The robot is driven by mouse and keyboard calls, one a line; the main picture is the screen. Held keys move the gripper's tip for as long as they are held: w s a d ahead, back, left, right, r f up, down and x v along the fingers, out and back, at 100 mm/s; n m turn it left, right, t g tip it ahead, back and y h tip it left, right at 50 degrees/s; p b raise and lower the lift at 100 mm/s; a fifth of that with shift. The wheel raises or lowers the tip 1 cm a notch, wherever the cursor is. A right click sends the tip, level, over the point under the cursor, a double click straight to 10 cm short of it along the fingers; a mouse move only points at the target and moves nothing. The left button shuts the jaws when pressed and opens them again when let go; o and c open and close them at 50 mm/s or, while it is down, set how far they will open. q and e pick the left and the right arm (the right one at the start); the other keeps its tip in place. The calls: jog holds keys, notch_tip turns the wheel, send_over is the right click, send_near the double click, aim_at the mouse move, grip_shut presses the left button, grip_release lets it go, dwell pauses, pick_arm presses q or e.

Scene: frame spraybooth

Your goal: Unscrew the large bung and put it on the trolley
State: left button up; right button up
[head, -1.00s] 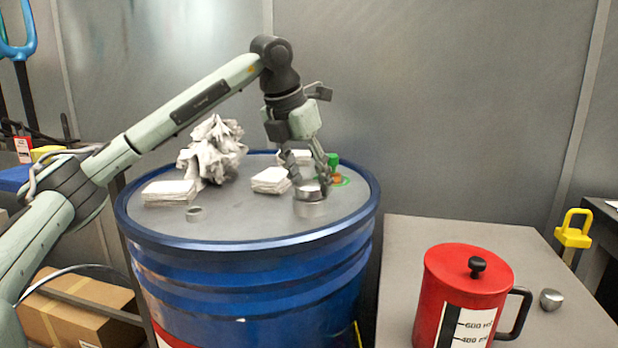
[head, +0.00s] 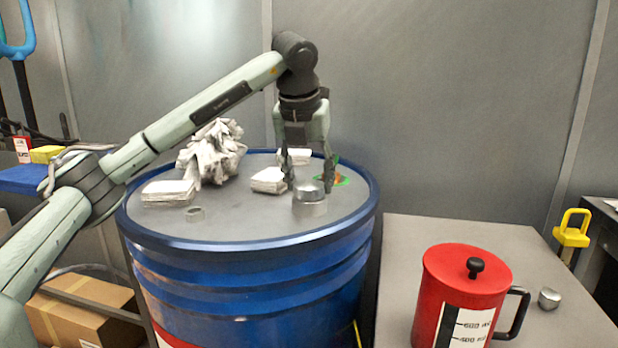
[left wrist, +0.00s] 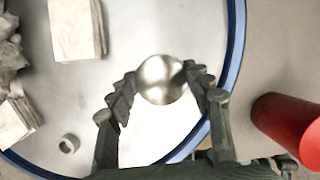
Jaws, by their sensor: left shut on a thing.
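The large bung (head: 309,189) is a round silver metal cap on a metal neck (head: 310,209) near the front right of the blue drum's grey top (head: 250,222). My left gripper (head: 309,184) points down from above and is shut on the bung, one finger on each side. The left wrist view shows the bung's shiny top (left wrist: 160,80) between the fingertips. I cannot tell whether its thread is free of the neck. The grey flat top at right (head: 405,250) looks like the trolley. My right gripper is not in view.
A red jug (head: 445,300) and a small metal piece (head: 548,298) stand on the grey top; its back left is clear. On the drum are crumpled rags (head: 213,150), white pads (head: 168,193), a small ring (head: 195,213) and an orange-green item (head: 335,176) behind the gripper.

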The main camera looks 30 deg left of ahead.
pick_arm(q)
jog(key=n+y, duration=0.1)
jog(key=n, duration=0.1)
jog(key=shift+d+n, duration=0.1)
jog(key=shift+n, duration=0.2)
jog(key=shift+n+g+y, duration=0.3)
jog(key=shift+n+g, duration=0.1)
jog(key=shift+n, duration=0.6)
jog(key=shift+r+n, duration=0.1)
jog(key=shift+n, duration=0.7)
jog(key=n+g+y, duration=0.1)
jog(key=n, duration=0.2)
jog(key=o, duration=0.8)
